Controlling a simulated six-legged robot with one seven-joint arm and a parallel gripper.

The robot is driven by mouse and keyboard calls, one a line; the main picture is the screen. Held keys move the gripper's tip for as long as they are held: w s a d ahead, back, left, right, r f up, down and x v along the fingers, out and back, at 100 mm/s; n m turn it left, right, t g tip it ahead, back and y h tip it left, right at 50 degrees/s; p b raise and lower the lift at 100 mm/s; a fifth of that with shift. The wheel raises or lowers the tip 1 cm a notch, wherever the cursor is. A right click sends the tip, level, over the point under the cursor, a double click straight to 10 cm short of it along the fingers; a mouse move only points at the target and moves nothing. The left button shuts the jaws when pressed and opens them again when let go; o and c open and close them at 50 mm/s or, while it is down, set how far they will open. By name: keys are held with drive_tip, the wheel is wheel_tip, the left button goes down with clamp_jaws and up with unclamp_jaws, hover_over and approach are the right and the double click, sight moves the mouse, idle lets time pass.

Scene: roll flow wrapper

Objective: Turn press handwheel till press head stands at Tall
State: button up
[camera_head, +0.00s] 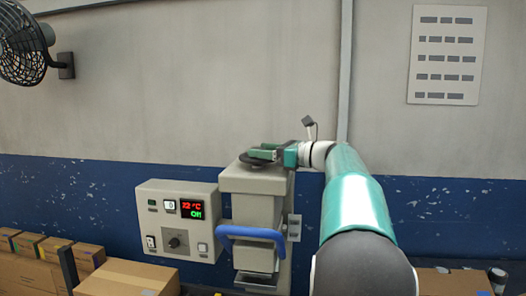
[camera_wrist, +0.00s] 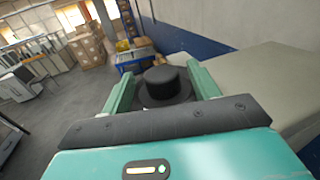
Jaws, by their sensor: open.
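The press (camera_head: 255,183) is a grey column against the wall in the head view, with a dark handwheel (camera_head: 247,159) lying flat on top. The grey press head (camera_head: 254,250) is low on the column, behind a blue bar handle (camera_head: 240,233). A small plate (camera_head: 294,228) is on its right side; no Tall mark is legible. My gripper (camera_head: 266,153) is over the handwheel from the right. In the wrist view a black round knob (camera_wrist: 166,82) stands between the two teal fingers of my open gripper (camera_wrist: 162,88). I cannot tell whether they touch it.
A control box (camera_head: 180,222) with a lit display and a dial is left of the press. Cardboard boxes (camera_head: 125,278) stand at the lower left. A fan (camera_head: 24,50) hangs at the upper left. The wall behind is close.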

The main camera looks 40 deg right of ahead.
drive_tip(key=shift+w, duration=0.3)
drive_tip(key=c, duration=1)
drive_tip(key=shift+a, duration=0.1)
drive_tip(key=m+h, duration=0.1)
drive_tip(key=h, duration=0.1)
drive_tip(key=m+t+h, duration=0.1)
drive_tip(key=h, duration=0.1)
drive_tip(key=m+h, duration=0.2)
drive_tip(key=shift+a, duration=0.35)
drive_tip(key=m+h, duration=0.2)
drive_tip(key=h, duration=0.2)
drive_tip(key=shift+a+m, duration=0.15)
drive_tip(key=shift+m, duration=0.25)
drive_tip(key=shift+f+m+g+h, duration=0.1)
drive_tip(key=shift+m+g+h, duration=0.2)
drive_tip(key=shift+m+h, duration=0.6)
drive_tip(key=shift+m+g+h, duration=0.3)
drive_tip(key=shift+m+h, duration=0.1)
drive_tip(key=shift+h, duration=0.9)
